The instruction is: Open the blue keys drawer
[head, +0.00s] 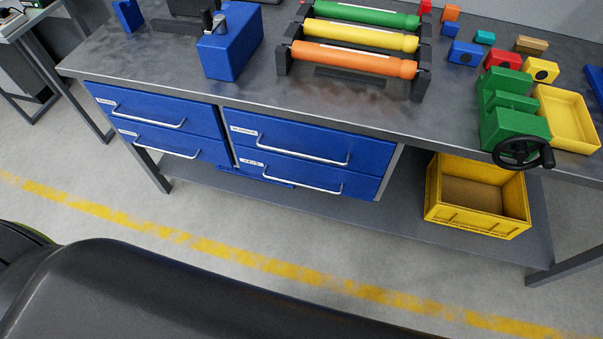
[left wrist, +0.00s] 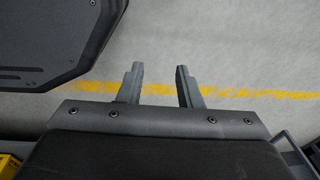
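The blue keys drawer (head: 330,178) is the lower drawer of the right-hand pair under the workbench in the head view. Its white label (head: 251,163) appears to read KEYS, and a pale bar handle (head: 302,184) runs across its front. The drawer looks shut, its front in line with the drawer above. My left gripper (left wrist: 160,84) shows in the left wrist view with its two grey fingers apart and nothing between them. Behind the fingers is only floor with a yellow line. Neither gripper shows in the head view.
Three other blue drawers sit around it: upper right (head: 370,150), upper left (head: 195,120) and lower left (head: 205,150). A yellow crate (head: 432,190) stands on the lower shelf (head: 390,220). A green vise (head: 512,125) overhangs the bench front. The floor before the drawers is clear.

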